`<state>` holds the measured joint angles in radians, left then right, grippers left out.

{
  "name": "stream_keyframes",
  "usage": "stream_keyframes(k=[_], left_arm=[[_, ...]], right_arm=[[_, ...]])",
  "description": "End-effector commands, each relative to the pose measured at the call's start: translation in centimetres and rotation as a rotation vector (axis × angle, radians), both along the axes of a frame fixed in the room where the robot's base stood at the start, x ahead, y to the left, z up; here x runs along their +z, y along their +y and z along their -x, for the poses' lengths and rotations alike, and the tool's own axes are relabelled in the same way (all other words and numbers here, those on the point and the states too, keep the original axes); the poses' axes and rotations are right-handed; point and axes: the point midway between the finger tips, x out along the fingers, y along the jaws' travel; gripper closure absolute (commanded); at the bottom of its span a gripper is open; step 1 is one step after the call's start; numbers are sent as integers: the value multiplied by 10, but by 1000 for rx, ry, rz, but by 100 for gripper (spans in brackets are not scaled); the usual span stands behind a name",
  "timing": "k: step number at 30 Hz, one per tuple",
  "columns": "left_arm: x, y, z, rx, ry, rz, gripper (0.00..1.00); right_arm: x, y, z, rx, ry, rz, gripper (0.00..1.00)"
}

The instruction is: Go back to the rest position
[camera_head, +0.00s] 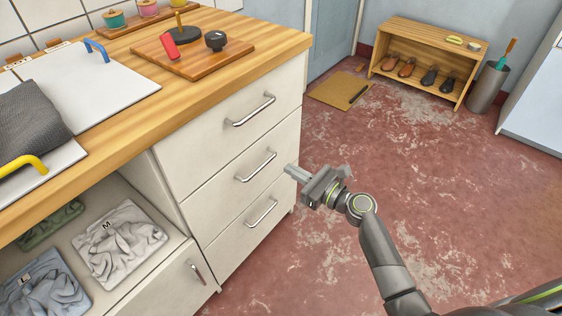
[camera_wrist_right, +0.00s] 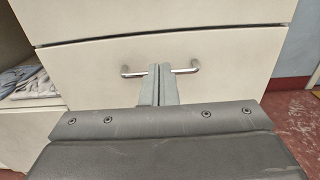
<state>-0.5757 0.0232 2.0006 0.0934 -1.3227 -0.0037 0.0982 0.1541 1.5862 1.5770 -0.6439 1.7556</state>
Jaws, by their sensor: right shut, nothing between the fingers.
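My right gripper (camera_head: 291,172) is shut and empty in the head view. It is in front of the drawer cabinet (camera_head: 174,169), near the right end of the drawer fronts. In the right wrist view its closed fingers (camera_wrist_right: 159,84) overlap the middle of a drawer handle (camera_wrist_right: 130,71); I cannot tell from this view whether they touch it. In the head view the fingertips appear apart from the middle handle (camera_head: 257,167). All three drawers look shut. My left gripper is not in view.
The wooden counter (camera_head: 275,45) holds a board (camera_head: 190,62) with several small items. An open shelf at lower left holds folded clothes (camera_head: 120,240). A shoe bench (camera_head: 430,40), a mat (camera_head: 340,90) and a bin (camera_head: 487,88) stand at the back. The red floor (camera_head: 450,180) is clear.

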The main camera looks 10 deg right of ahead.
Motion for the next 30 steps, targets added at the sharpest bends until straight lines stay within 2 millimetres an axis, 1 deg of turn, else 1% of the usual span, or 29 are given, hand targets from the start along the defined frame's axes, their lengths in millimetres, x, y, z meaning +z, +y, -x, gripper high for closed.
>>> stream_keyframes(k=[1,6,13,16,17,20,23,25,26,27,29,30], left_arm=[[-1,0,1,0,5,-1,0],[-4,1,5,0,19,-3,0],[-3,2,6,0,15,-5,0],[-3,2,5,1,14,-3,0],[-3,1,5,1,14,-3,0],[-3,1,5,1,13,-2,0],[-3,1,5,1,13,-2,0],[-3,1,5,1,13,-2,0],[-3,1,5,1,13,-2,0],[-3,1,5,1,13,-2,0],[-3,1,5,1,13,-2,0],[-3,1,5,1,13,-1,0]], right_arm=[[0,-5,6,-1,0,1,100],[0,-14,17,0,0,0,100],[-1,-15,20,2,-2,6,100],[-10,-12,28,14,-19,79,100],[-16,-11,33,22,-30,123,100],[-43,-6,57,70,-86,344,100],[-79,-3,92,163,-160,641,100],[-104,-3,119,249,-211,849,100],[-115,-4,130,290,-233,933,100],[-128,-7,146,351,-262,1046,100],[-147,-12,170,453,-301,1205,100],[-159,-16,187,527,-327,1305,100]])
